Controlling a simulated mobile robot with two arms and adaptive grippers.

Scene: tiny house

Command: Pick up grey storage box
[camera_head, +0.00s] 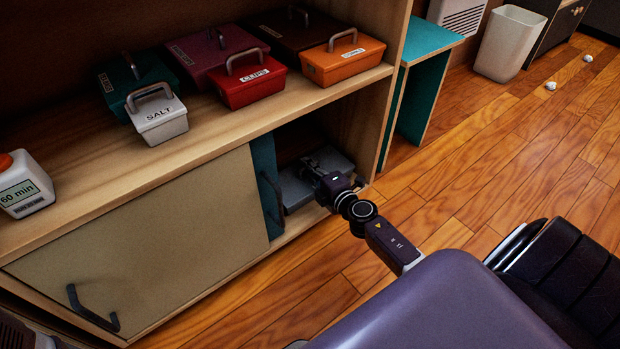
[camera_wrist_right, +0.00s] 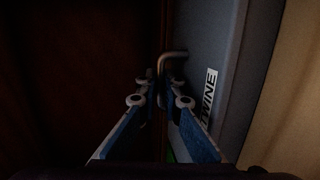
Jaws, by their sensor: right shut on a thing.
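The grey storage box (camera_head: 294,190) is in the lower compartment of the cabinet, behind the sliding-door opening. In the right wrist view, the box (camera_wrist_right: 230,50) fills the right side and bears a label ending in "WINE". Its bent metal handle (camera_wrist_right: 173,54) sticks out towards my fingers. My right gripper (camera_head: 318,170) reaches into the opening above the box. In the wrist view its fingers (camera_wrist_right: 157,88) are shut on the handle. Part of the box is hidden by my gripper and the cabinet. My left gripper is not in view.
The beige sliding door (camera_head: 150,235) and a teal door edge (camera_head: 265,180) bound the opening on the left. The shelf (camera_head: 80,165) above holds several coloured boxes and a timer (camera_head: 22,185). The cabinet's side panel (camera_head: 393,100) stands on the right.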

